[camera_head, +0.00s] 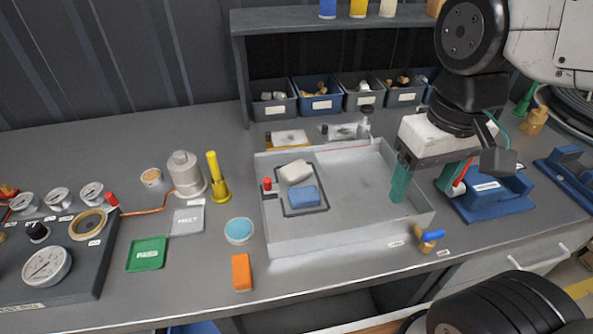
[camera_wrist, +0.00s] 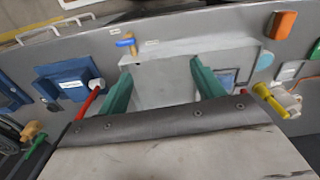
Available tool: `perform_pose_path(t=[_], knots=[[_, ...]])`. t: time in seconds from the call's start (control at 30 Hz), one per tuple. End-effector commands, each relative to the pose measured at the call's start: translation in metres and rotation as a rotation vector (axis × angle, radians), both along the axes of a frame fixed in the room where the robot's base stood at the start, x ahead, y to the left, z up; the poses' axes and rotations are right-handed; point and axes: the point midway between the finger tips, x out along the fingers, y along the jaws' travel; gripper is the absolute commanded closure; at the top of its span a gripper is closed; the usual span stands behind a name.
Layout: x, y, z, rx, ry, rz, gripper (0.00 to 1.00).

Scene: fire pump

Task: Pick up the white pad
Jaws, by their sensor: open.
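The white pad (camera_head: 295,171) is a small pale rounded block. It lies in the left part of a shallow grey tray (camera_head: 345,237), inside a dark outlined area, just behind a blue pad (camera_head: 304,196). My gripper (camera_head: 425,181) has two green fingers, spread apart and empty, over the right end of the tray, well to the right of the white pad. In the wrist view my gripper (camera_wrist: 160,85) points at bare tray floor between its fingers. The white pad cannot be made out there; the right finger and gripper body cover that side.
A red-tipped post (camera_head: 267,184) stands at the tray's left edge. A blue-handled valve (camera_head: 428,238) is at its front right corner. A blue stand (camera_head: 487,197) is to the right. Bins (camera_head: 320,100) stand behind.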

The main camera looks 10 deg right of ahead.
Motion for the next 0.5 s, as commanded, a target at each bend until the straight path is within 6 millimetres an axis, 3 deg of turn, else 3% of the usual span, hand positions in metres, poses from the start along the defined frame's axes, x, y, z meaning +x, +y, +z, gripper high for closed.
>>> perform_pose_path(t=[0.2,0.5], knots=[[0.059,0.043,-0.015,-0.016,0.105,0.146,0.33],[0.144,0.117,-0.047,-0.03,0.124,0.294,0.33]])
